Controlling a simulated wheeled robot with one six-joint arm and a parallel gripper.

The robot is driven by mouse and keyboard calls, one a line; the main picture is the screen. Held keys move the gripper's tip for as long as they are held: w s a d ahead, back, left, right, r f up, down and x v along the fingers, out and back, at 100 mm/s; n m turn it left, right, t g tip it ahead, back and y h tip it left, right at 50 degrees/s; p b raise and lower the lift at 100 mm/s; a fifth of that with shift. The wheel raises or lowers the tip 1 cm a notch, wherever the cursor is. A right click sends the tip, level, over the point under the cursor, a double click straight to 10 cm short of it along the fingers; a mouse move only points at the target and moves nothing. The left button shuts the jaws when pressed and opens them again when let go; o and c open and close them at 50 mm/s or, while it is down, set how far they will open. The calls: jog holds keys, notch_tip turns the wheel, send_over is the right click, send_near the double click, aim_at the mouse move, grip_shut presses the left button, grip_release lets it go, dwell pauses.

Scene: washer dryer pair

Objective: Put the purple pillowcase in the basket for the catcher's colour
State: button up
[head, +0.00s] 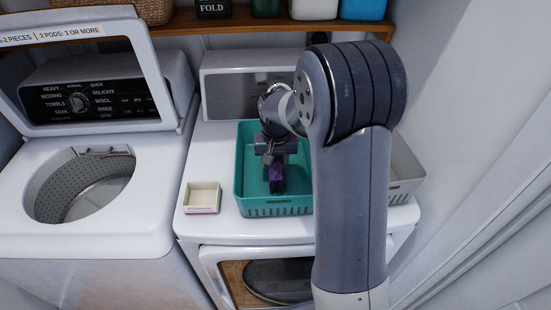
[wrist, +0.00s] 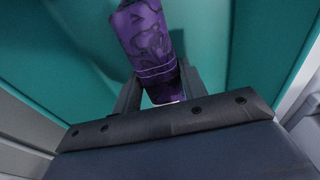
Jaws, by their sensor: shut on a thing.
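My gripper (head: 276,166) points down over the teal basket (head: 246,182) on top of the dryer. It is shut on the purple pillowcase (head: 277,184), which hangs below the fingers inside the basket's outline. In the wrist view the pillowcase (wrist: 148,42) shows a darker pattern and pale stitched lines, held between the fingers (wrist: 160,88). Teal basket walls (wrist: 225,60) surround it there. Whether the cloth touches the basket floor I cannot tell. My arm hides the basket's right side.
A light grey basket (head: 405,175) stands to the right, partly behind my arm. A small cream box (head: 202,197) sits left of the teal basket. The washer (head: 95,225) has its lid open. A wooden shelf (head: 235,20) runs above.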

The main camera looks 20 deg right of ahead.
aim_at(276, 165)
jog(key=shift+f, duration=0.15)
jog(key=o, duration=1)
jog(key=shift+o, duration=0.2)
notch_tip(276, 165, up, 12)
jog(key=s+b, duration=0.1)
jog(key=shift+s+a, duration=0.2)
jog(key=shift+s, duration=0.2)
